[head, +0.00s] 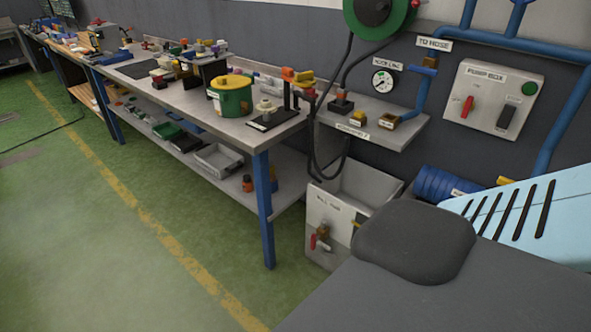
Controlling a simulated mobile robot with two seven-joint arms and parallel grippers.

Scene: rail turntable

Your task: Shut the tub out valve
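A grey tub (315,205) stands on the floor below the wall shelf, just right of the bench's front leg. A small brass valve (322,230) with a red handle (314,243) sits low on the tub's front face, under a white label too small to read surely. The red handle seems to point down and to the left; whether the valve is open or shut I cannot tell. A small yellow part shows farther right on the tub, partly hidden by my dark body part. Neither of my grippers is in view.
A long workbench (188,97) with many parts runs back to the left. A wall shelf (400,132) with dark hoses, a gauge (382,81) and a pump box (494,99) is above and right of the tub. The green floor (90,230) in front is clear.

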